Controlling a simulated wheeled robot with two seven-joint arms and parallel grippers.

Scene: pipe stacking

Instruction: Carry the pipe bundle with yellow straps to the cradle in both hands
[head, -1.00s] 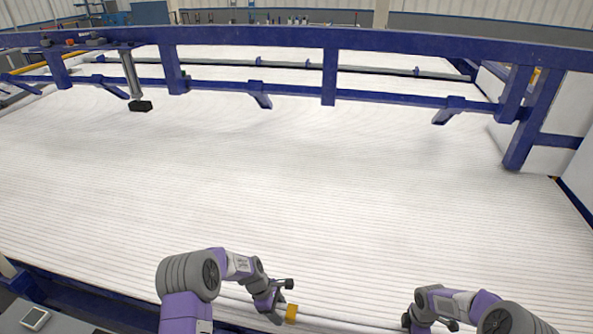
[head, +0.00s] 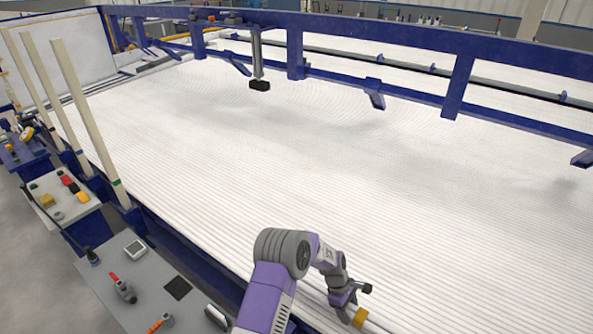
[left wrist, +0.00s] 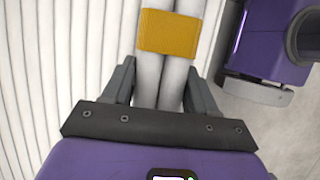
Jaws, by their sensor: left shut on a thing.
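The pipe bundle, white pipes with a yellow strap (head: 360,317), shows at the bottom of the head view. My left gripper (head: 345,305) is on it, just left of the strap. In the left wrist view, the white pipes (left wrist: 162,78) run between the two fingers of my left gripper (left wrist: 160,88), which is shut on the bundle. The yellow strap (left wrist: 168,32) lies just beyond the fingertips. The rest of the bundle is out of the picture. My right gripper is not in the head view now. I cannot make out which part is the cradle.
A wide bed of white pipes (head: 240,150) fills the middle. A blue frame (head: 380,35) with a hanging black-ended post (head: 259,85) crosses behind it. Upright pale posts (head: 88,115) and a grey bench (head: 150,290) with tools stand at the left.

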